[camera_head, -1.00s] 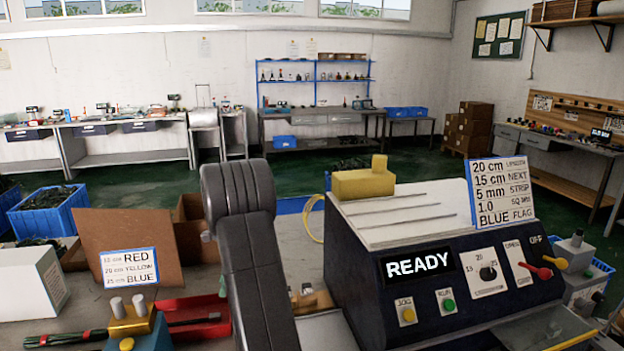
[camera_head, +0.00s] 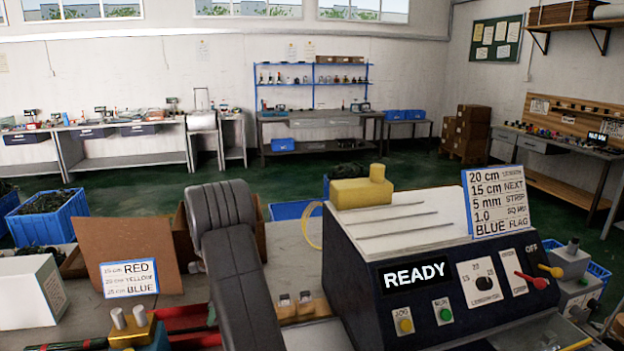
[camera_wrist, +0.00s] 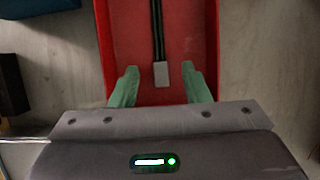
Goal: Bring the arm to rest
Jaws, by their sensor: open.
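A dark cable with a grey end piece (camera_wrist: 161,74) lies in the tray, and the end piece appears between and beyond the fingertips. I cannot tell the height of the fingers above it. In the head view my dark arm link stands at the lower middle and my gripper is out of sight behind it. Part of the red tray (camera_head: 185,318) shows beside the arm.
A dark machine (camera_head: 410,270) reading READY stands right of my arm, with a yellow block on top. On the left are a card with colour names (camera_head: 129,279), a white box (camera_head: 28,290) and a brass-topped fixture (camera_head: 131,325). A blue crate (camera_head: 45,222) is farther left.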

